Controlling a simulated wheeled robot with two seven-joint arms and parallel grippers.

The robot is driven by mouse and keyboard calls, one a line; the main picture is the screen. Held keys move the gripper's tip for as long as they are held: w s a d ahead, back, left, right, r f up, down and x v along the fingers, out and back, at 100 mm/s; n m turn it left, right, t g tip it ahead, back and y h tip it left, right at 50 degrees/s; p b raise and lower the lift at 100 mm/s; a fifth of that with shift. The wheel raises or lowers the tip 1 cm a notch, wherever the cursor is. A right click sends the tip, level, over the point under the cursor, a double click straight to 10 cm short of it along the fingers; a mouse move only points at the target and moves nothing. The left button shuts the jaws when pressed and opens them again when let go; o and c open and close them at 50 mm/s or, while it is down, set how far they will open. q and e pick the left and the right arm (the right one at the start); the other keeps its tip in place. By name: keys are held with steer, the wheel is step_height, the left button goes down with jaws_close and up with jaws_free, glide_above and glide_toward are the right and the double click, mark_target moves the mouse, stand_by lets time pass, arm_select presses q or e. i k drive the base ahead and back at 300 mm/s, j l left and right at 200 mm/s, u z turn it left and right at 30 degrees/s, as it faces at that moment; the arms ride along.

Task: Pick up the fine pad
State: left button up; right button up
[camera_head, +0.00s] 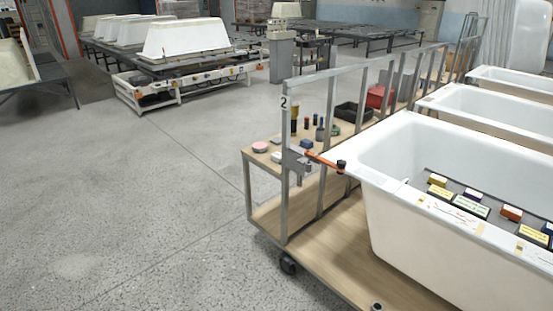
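Several small two-tone blocks that look like pads sit on a dark tray (461,188) inside the nearest white bathtub (440,262). A darker blue one (548,229) is cut by the right edge. Cards with small writing (471,206) stand in front of them, too small to read. I cannot tell which block is the fine pad. Neither of my grippers is in view.
The tub stands on a wooden-decked cart with a metal frame (284,160). A side shelf (256,157) holds a pink disc (260,147), bottles and a black bin (353,112). An orange-handled tool (322,160) reaches the tub's rim. More tubs stand behind. The floor at left is clear.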

mark_target(275, 157)
steer(key=i+j, duration=0.1)
steer(key=i, duration=1.05)
steer(key=j+z, duration=0.05)
